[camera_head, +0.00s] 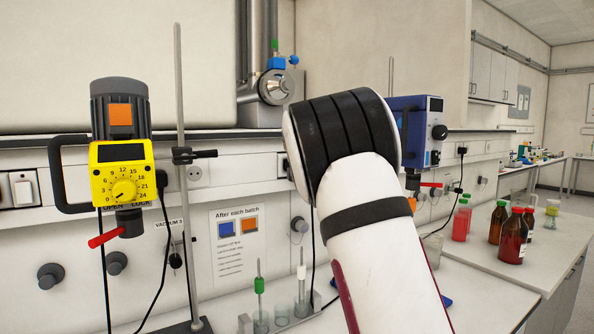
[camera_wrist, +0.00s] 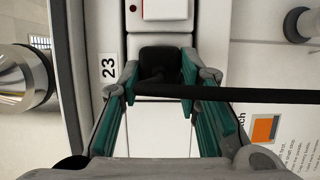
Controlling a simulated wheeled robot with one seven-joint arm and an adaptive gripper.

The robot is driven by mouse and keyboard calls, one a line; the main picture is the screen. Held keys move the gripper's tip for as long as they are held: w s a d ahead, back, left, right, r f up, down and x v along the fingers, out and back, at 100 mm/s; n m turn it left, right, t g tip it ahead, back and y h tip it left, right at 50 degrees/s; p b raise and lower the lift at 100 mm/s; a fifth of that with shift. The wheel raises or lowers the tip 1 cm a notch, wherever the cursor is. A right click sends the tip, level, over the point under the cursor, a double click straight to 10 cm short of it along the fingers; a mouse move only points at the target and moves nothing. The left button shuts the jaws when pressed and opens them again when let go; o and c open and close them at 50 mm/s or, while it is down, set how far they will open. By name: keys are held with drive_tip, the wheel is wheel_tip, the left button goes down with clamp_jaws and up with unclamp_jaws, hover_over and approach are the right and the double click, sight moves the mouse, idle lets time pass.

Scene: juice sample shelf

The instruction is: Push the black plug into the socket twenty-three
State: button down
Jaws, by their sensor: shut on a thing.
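In the wrist view the black plug (camera_wrist: 160,58) sits between the fingertips of my gripper (camera_wrist: 160,75), which is shut on it. Its black cable (camera_wrist: 250,95) runs off to the right across the right finger. The plug is in front of the pale wall panel, beside the label 23 (camera_wrist: 108,67). The face of socket twenty-three is hidden behind the plug, and I cannot tell how far in the plug is. In the head view my arm hides the gripper and plug.
A white switch (camera_wrist: 166,8) is just above the plug in the wrist view. In the head view a yellow stirrer (camera_head: 124,175) on a stand (camera_head: 181,90) is left, a blue device (camera_head: 418,125) right. Bottles (camera_head: 512,235) stand on the right bench.

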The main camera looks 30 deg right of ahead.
drive_tip(key=c, duration=1.1)
unclamp_jaws()
drive_tip(key=s+a+f+m+g+y, duration=0.1)
drive_tip(key=s+a+f+m+g, duration=0.3)
drive_tip(key=s, duration=1.3)
drive_tip(key=s+a+f+m+g+y, duration=0.2)
drive_tip(key=s+a+f+m+g, duration=0.2)
drive_tip(key=s+a, duration=0.9)
drive_tip(key=s+a+f+m+g+y, duration=0.2)
drive_tip(key=s+a+f+m+g, duration=0.2)
drive_tip(key=s, duration=1.8)
drive_tip(key=a+f+m, duration=0.2)
drive_tip(key=a+f, duration=0.2)
drive_tip(key=a, duration=0.1)
drive_tip(key=shift+a+g, duration=0.25)
drive_tip(key=shift+g, duration=0.05)
